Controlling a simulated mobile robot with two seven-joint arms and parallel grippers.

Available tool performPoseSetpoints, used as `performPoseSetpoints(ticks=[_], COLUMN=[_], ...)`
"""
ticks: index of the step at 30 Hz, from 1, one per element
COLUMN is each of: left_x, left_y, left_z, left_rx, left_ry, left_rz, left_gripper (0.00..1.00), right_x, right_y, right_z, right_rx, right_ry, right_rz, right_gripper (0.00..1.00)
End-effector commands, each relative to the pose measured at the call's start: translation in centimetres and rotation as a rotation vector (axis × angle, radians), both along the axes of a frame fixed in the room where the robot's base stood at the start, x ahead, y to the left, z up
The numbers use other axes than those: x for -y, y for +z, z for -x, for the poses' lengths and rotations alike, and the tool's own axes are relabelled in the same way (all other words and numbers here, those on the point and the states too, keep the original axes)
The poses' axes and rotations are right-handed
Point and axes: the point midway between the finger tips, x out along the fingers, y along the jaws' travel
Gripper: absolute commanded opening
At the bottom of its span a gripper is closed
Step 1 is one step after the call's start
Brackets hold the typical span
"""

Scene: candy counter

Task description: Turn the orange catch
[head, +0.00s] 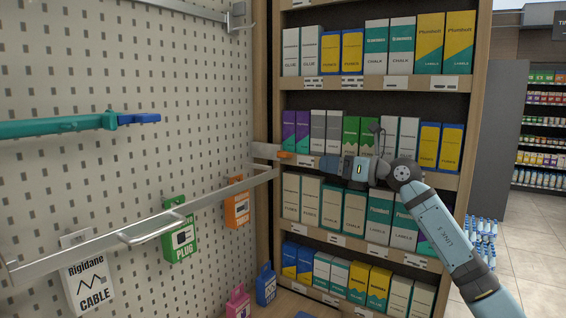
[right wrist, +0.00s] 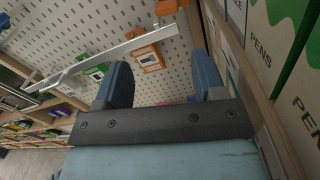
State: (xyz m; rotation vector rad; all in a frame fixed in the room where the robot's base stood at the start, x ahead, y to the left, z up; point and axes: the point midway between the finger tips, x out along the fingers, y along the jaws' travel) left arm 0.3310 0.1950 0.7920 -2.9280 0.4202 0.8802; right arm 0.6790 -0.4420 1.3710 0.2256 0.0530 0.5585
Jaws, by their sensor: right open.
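In the right wrist view the orange catch (right wrist: 166,7) is at the top edge, partly cut off, beyond the bar's end. My right gripper (head: 320,165) is to the right of the catch, pointing left at it, a short gap away. It is open, and its two blue fingers (right wrist: 162,78) stand apart with nothing between them. My left gripper is not in view.
A teal bar (head: 60,126) with a blue end piece (head: 139,118) juts from the pegboard (head: 130,70) at left. Green plug (head: 180,244), orange (head: 237,210) and white cable (head: 88,287) packages hang around the bar. Shelves of boxes (head: 365,135) stand close behind my right gripper.

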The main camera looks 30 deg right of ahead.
Motion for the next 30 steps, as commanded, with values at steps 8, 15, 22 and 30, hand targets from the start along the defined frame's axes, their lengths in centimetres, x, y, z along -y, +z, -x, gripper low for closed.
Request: performPoseSetpoints(ticks=[8, 15, 22, 30], left_x=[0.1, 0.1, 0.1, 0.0], left_y=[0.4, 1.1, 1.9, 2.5], left_z=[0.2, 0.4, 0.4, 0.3], left_rx=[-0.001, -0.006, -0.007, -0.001], left_ry=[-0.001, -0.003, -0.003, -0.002], left_rz=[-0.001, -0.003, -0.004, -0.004], left_gripper=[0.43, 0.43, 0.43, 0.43], right_x=[-0.1, -2.7, -4.9, -6.0], right_y=[1.2, 1.3, 1.2, 1.0], right_z=[-1.7, -6.0, -9.8, -11.8], right_rx=[0.011, 0.010, 0.010, 0.010], right_ry=[-0.028, -0.026, -0.027, -0.029], right_rz=[0.043, 0.039, 0.041, 0.043], right_gripper=[0.64, 0.64, 0.64, 0.64])
